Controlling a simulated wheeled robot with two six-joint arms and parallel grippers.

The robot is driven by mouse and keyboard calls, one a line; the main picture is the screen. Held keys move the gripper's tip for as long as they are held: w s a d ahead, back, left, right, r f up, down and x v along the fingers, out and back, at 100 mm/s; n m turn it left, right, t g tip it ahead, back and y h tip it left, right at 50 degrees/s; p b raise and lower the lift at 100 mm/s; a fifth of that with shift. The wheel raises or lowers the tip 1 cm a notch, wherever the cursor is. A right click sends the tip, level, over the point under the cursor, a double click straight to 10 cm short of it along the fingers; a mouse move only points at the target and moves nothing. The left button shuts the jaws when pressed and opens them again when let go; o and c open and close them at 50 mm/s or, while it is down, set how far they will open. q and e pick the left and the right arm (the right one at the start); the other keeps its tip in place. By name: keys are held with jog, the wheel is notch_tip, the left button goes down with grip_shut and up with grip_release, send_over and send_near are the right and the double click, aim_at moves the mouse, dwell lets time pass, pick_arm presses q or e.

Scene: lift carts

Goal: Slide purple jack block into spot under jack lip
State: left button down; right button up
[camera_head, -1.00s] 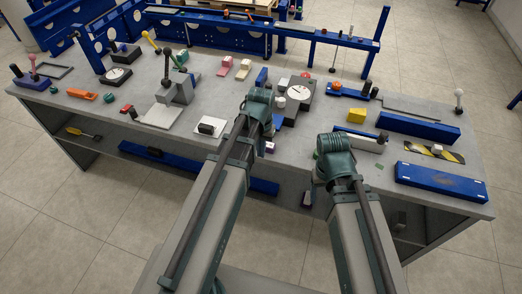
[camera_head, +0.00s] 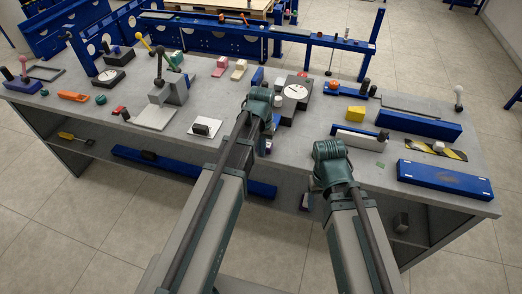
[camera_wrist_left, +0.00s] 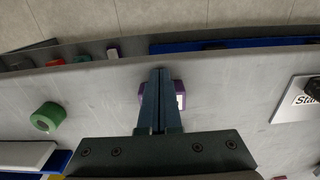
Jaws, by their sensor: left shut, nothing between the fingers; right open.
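The purple block (camera_wrist_left: 180,88), with a white label on its side, lies on the grey tabletop in the left wrist view. My left gripper (camera_wrist_left: 160,75) is shut and empty. Its fingers pass in front of the block, which shows on both sides of them; contact cannot be told. In the head view the left gripper (camera_head: 259,106) hides most of the area around the block. My right gripper (camera_head: 332,165) is near the front table edge; its fingers hardly show. A grey device with a lever (camera_head: 172,88) stands to the left; I cannot tell whether it is the jack. No jack lip is clearly visible.
A green ring (camera_wrist_left: 47,117) lies to the left in the wrist view. A plate with a black knob (camera_head: 205,130) lies left of my left arm. A grey dial device (camera_head: 297,92) stands behind. A white-and-blue bar (camera_head: 361,137) lies right of my right gripper. The table's front edge is close.

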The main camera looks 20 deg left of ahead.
pick_arm(q)
jog(key=w, duration=0.6)
jog(key=shift+w+d, duration=0.15)
jog(key=shift+w, duration=0.2)
jog(key=shift+s, duration=0.15)
jog(key=shift+s, duration=0.1)
jog(key=shift+s, duration=0.25)
jog(key=s, duration=0.3)
jog(key=shift+s, duration=0.25)
notch_tip(320, 180, up, 10)
jog(key=p, duration=1)
jog(key=s+d+m, duration=0.1)
jog(key=s+d, duration=0.4)
jog(key=s, duration=0.4)
jog(key=s+d+m+y, duration=0.1)
jog(key=s+d+m, duration=0.1)
jog(key=s+d, duration=0.3)
jog(key=s, duration=0.4)
